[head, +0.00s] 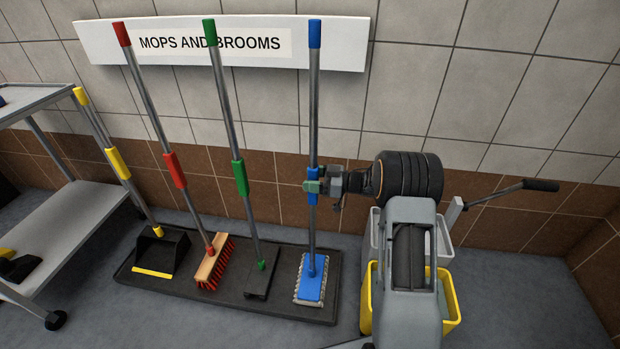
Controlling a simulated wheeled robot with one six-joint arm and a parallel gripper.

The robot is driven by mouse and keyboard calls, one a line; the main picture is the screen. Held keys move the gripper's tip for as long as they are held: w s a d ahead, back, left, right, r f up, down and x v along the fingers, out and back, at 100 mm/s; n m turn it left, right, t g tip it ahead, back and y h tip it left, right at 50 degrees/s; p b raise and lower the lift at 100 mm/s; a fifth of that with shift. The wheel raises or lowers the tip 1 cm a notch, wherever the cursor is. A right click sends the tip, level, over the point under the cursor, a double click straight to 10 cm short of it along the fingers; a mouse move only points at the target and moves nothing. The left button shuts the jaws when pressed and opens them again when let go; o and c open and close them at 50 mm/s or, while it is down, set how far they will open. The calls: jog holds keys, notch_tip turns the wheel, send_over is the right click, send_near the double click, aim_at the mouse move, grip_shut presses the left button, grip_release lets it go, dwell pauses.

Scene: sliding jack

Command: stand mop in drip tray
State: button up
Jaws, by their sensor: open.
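A mop (313,110) with a blue top, a blue mid grip and a blue flat head (311,288) with a pale fringe stands nearly upright. Its head rests on the right part of the black drip tray (210,296). My gripper (313,187) is at the mop's blue mid grip, reaching in from the right. Its jaws are open around or beside the handle; the small view does not show which. The upper end of the mop stands in front of the white sign.
A red broom (208,262), a green-handled tool (240,180) and a yellow-handled dustpan (160,252) share the tray, left of the mop. A yellow bucket (452,310) with a grey wringer stands at the right. A grey cart (75,225) is at the left. A tiled wall closes the back.

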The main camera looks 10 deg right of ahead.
jog(key=p+v, duration=0.3)
jog(key=v, duration=1)
jog(key=w+a+r+m+t+h+p, duration=0.15)
jog(key=r+m+t+h+p, duration=0.45)
jog(key=r, duration=0.9)
jog(key=w+r+m+t+h+p, duration=0.25)
jog(key=r+h+p, duration=0.65)
jog(key=r, duration=0.5)
jog(key=s+a+r+m+g+p, duration=0.1)
jog(key=s+a+r+g+p, duration=0.1)
jog(key=s, duration=0.7)
jog(key=s+a+r+m+g+h+p, duration=0.1)
jog(key=s+a+g+p, duration=0.3)
jog(key=s, duration=0.5)
jog(key=s+a+r+m+g+p, duration=0.3)
jog(key=s+a+r+g+p, duration=0.1)
jog(key=s, duration=0.6)
jog(key=shift+g+h+p, duration=0.3)
jog(key=shift+g+p, duration=0.5)
jog(key=shift+g, duration=0.05)
jog(key=shift+s+a, duration=0.1)
jog(key=shift+a, duration=0.05)
